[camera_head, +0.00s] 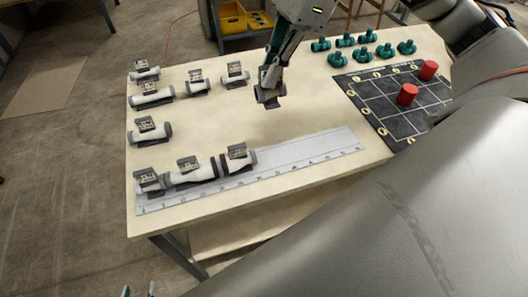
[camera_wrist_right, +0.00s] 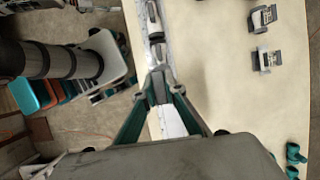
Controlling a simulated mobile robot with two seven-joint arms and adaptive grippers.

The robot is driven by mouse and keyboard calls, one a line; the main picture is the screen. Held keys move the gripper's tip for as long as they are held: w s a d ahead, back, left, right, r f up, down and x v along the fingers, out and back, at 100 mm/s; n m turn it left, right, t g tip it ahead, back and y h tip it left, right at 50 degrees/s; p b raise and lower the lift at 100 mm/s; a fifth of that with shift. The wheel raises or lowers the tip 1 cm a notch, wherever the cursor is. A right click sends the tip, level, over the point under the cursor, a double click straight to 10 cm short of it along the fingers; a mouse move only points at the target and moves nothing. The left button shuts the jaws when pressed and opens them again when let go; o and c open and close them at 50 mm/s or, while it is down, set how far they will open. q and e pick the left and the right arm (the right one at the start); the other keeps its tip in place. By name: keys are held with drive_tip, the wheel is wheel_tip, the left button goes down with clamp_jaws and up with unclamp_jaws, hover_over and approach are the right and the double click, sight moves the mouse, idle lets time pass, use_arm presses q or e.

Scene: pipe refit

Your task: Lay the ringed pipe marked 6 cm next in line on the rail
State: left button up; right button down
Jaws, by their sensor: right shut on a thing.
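My right gripper (camera_head: 270,78) is shut on a short grey pipe (camera_head: 268,97) and holds it above the table, beyond the rail. The number on the held pipe cannot be read. In the right wrist view the gripper's fingertips (camera_wrist_right: 160,84) are close together and mostly hide the pipe. The pale rail (camera_head: 310,152) bears three pipes end to end at its left part: a left one (camera_head: 149,181), a middle one (camera_head: 205,171) and a right one (camera_head: 240,158). My left gripper (camera_head: 139,292) shows only its two separated tips at the bottom edge, open and empty.
Several tagged pipes stand loose on the table's left and back, including a near one (camera_head: 150,132) and a back one (camera_head: 236,77). Green fittings (camera_head: 363,54) and a black grid board (camera_head: 385,116) with two red cylinders (camera_head: 407,94) are at right. The rail's right part is clear.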

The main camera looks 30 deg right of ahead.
drive_tip(key=shift+s+a, duration=0.1)
drive_tip(key=shift+f, duration=0.25)
drive_tip(key=shift+f+b, duration=0.9)
drive_tip(key=shift+f, duration=8.9)
